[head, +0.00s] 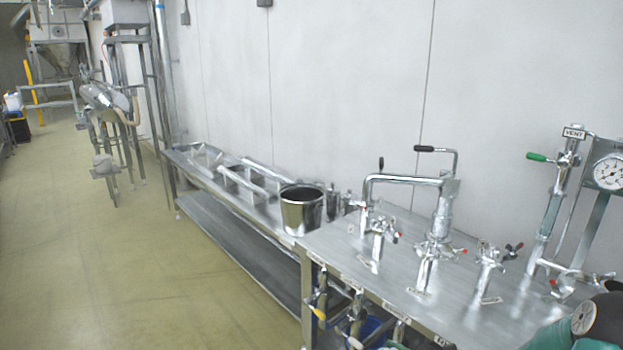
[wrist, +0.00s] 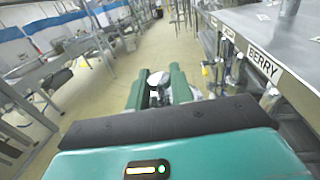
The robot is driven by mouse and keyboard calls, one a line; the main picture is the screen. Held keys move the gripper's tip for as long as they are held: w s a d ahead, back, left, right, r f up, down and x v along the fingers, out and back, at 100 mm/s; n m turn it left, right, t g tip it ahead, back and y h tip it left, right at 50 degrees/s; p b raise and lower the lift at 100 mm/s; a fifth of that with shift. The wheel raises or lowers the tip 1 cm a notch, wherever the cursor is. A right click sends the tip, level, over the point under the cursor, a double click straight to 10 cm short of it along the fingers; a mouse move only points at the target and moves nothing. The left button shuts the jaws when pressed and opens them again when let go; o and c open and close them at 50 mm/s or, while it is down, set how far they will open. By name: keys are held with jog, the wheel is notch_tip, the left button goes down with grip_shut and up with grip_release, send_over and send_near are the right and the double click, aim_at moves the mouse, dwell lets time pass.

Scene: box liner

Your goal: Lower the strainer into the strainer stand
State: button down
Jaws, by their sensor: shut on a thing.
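In the wrist view my gripper (wrist: 158,77) points its two green fingers ahead over the floor. It is shut on a small shiny metal thing (wrist: 157,94), mostly hidden between the fingers; I cannot tell from its shape whether it is the strainer. In the head view only a green and black part of my arm shows at the bottom right corner, and the fingers are out of view. I cannot make out the strainer stand for certain. An open metal pot (head: 302,212) stands on the long bench, beside a low metal frame (head: 238,178).
A steel table (head: 400,285) with several upright taps and levers fills the right. A pressure gauge (head: 607,172) stands at its far right. The long bench (head: 215,180) runs along the wall. A BERRY label (wrist: 263,64) marks a table edge.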

jog(key=shift+n+g+y, duration=0.5)
jog(key=shift+g, duration=0.1)
jog(key=a+f, duration=0.2)
jog(key=w+a+f, duration=0.1)
jog(key=a, duration=0.1)
jog(key=shift+a+f, duration=0.2)
jog(key=shift+f, duration=0.15)
